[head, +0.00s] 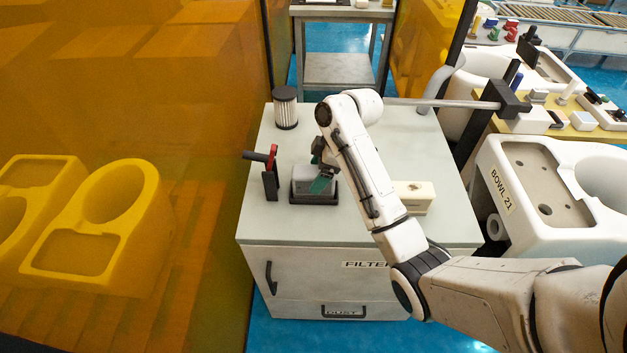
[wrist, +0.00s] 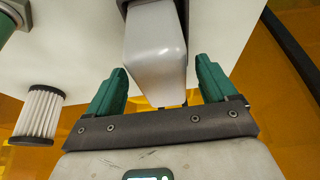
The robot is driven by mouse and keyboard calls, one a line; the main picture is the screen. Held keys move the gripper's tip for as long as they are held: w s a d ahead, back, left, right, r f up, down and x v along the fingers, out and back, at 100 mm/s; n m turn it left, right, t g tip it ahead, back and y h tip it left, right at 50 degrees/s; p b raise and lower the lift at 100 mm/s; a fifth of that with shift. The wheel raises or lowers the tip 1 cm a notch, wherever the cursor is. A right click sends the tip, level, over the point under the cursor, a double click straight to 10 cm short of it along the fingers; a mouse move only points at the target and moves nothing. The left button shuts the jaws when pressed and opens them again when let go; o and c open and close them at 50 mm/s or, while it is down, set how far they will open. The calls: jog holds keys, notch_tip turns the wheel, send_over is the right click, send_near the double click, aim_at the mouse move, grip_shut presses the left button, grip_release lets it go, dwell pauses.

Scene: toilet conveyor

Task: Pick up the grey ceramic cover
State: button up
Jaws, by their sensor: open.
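The grey ceramic cover (head: 303,179) is a smooth, rounded block sitting in a dark tray (head: 312,201) on the cabinet top. In the wrist view the cover (wrist: 155,50) looks pale grey and tapers toward me. My gripper (head: 321,183) is at the cover and partly hides it in the head view. In the wrist view my gripper (wrist: 161,75) is open, with one green finger on each side of the cover. A gap shows beside each finger, and I cannot tell how deep the fingers reach.
A ribbed filter cylinder (head: 285,108) stands at the cabinet's back left. A red-handled clamp (head: 270,170) stands just left of the tray. A cream block (head: 413,197) sits to the right, beyond my arm. The pale cabinet top (head: 265,220) is bare at its front left. An orange panel (head: 200,60) rises at left.

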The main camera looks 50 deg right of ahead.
jog(key=shift+x, duration=1.75)
jog(key=shift+s, duration=0.1)
jog(key=c, duration=1.1)
jog(key=shift+c, duration=0.9)
jog(key=shift+r+p, duration=0.15)
jog(key=shift+p, duration=0.15)
